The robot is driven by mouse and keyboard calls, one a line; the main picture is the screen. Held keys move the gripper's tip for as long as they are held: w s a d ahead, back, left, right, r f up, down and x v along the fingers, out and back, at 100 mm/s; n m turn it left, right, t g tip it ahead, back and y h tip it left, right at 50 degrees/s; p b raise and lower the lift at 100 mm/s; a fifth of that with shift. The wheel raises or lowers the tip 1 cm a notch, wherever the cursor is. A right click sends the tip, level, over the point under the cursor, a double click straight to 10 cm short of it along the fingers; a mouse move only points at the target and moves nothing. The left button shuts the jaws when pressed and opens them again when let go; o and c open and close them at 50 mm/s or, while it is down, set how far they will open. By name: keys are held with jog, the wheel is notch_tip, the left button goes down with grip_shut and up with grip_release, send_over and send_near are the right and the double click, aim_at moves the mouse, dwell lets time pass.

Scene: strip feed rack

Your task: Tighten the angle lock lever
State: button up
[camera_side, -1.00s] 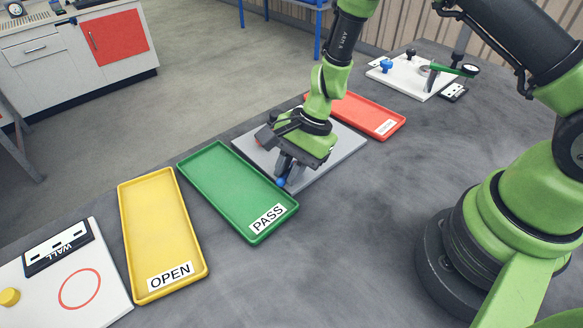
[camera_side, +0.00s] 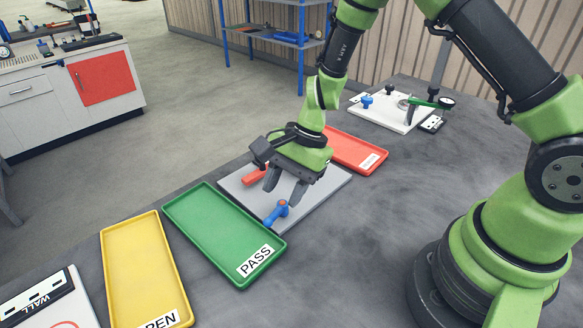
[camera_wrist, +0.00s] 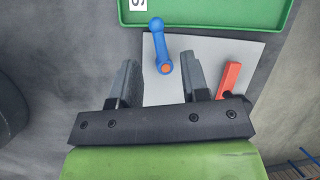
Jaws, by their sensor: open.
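The blue lever (camera_side: 275,215) stands at the near edge of the grey plate (camera_side: 322,192). In the wrist view the lever (camera_wrist: 158,42) has an orange pivot cap at its lower end, and its arm points up toward the green tray. My gripper (camera_side: 282,198) is open and empty, above the plate just behind the lever. In the wrist view the lever appears in the gap between my two fingers (camera_wrist: 158,62), and neither finger visibly touches it. A red bar (camera_side: 255,176) is on the plate, left of my gripper; it also shows in the wrist view (camera_wrist: 230,78), right of the fingers.
The green PASS tray (camera_side: 211,232) lies close to the plate, with the yellow tray (camera_side: 140,265) beyond it. A red tray (camera_side: 362,154) lies behind the plate. A white fixture board (camera_side: 395,112) stands at the back. The dark table right of the plate is clear.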

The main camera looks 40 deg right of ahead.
jog(key=shift+v, duration=2.6)
jog(key=s+d+r+n+t+h, duration=0.3)
jog(key=s+r+n+t, duration=0.3)
jog(key=s+r+n, duration=0.4)
jog(key=s+r, duration=0.6)
jog(key=r, duration=0.3)
jog(key=shift+d+r+n, duration=0.15)
jog(key=shift+r+n, duration=0.05)
jog(key=shift+n, duration=0.2)
